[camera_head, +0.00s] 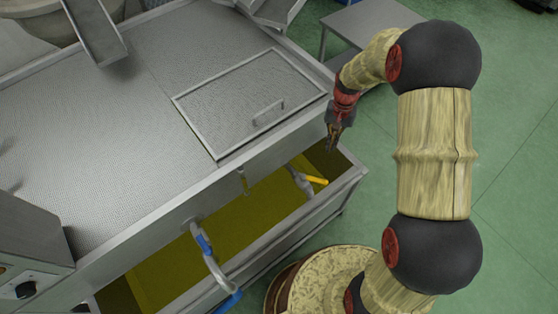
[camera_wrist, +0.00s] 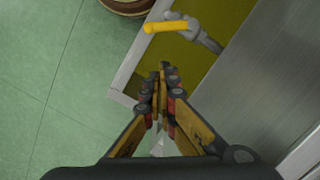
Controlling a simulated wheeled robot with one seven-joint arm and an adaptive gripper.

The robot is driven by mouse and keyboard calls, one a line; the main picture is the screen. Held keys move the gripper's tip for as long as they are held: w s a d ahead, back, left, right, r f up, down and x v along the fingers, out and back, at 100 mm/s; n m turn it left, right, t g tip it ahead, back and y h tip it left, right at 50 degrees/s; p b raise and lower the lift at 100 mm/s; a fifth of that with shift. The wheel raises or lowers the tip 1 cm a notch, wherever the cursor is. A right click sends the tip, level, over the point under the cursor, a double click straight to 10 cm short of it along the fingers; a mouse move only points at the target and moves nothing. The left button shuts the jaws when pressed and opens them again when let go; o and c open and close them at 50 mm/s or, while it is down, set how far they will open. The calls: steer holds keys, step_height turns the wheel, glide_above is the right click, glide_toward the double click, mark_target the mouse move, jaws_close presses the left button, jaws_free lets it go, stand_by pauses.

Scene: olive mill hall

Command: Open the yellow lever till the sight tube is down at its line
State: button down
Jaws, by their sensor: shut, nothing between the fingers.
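The yellow lever (camera_head: 317,180) sits on a grey valve (camera_head: 300,181) over the trough at the front of the steel machine. In the wrist view the yellow lever (camera_wrist: 166,27) lies roughly level across the picture, with the grey valve (camera_wrist: 192,30) at its right end. My gripper (camera_head: 331,148) is above the right end of the trough, apart from the lever. In the wrist view my gripper (camera_wrist: 163,70) is shut and empty, with its fingertips below the lever in the picture. A narrow upright piece (camera_head: 242,180) on the machine's front may be the sight tube; its level cannot be read.
The trough (camera_head: 345,177) holds yellow-green liquid. A blue-handled pipe (camera_head: 207,255) rises over it to the left. The machine's mesh top (camera_head: 120,140) has a framed hatch (camera_head: 250,100) with a handle. A steel table (camera_head: 370,25) stands behind. Green floor (camera_head: 520,130) is free at right.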

steer(key=c, duration=2.4)
jaws_free()
